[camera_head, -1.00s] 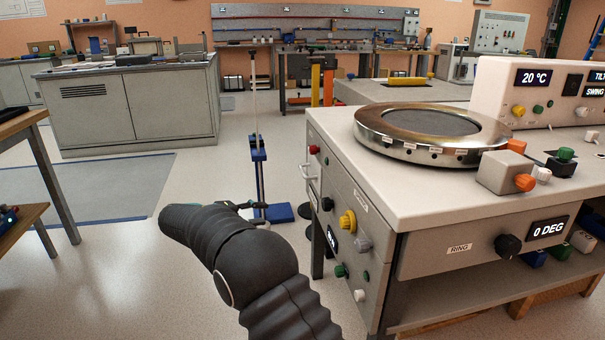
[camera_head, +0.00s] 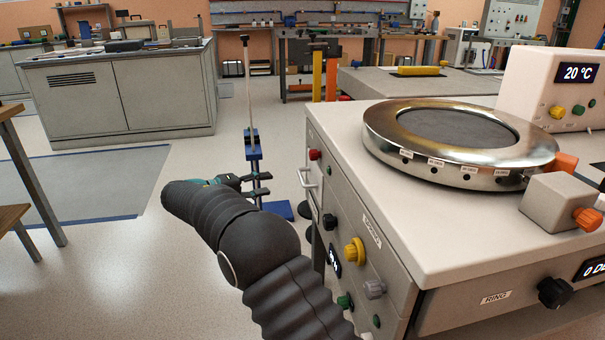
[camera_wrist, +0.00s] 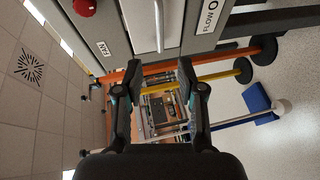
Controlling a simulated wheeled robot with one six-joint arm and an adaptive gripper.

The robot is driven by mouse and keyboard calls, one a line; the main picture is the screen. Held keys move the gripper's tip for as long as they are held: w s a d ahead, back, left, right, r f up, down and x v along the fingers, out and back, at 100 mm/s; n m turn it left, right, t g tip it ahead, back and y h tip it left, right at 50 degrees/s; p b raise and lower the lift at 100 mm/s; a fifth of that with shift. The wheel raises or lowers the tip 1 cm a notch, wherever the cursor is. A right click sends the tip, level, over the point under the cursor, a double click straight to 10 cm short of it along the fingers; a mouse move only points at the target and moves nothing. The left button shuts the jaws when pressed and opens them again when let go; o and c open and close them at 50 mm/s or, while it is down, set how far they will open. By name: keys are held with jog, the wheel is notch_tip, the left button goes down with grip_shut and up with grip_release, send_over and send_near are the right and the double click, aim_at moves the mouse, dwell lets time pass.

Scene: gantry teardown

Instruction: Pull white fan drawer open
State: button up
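The fan drawer (camera_wrist: 138,12) is a pale front in the side of the large bench, beside a FAN label in the wrist view. Its white bar handle (camera_head: 308,182) sticks out from the bench side. The handle also shows at the top of the wrist view (camera_wrist: 159,25). My gripper (camera_head: 264,184) is left of the handle in the head view. In the wrist view my gripper's two fingers (camera_wrist: 158,72) are spread with nothing between them. The handle lies above the gap in that picture, apart from the fingertips. The drawer looks shut.
A red knob (camera_wrist: 85,6) and a yellow knob (camera_head: 354,251) stick out of the bench side. A blue stand (camera_head: 254,160) with a thin upright rod is on the floor beyond my gripper. Open floor (camera_head: 130,250) lies left of my arm.

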aim_at(301, 176)
jog(key=x, duration=1.3)
jog(key=shift+w, duration=0.1)
grip_shut()
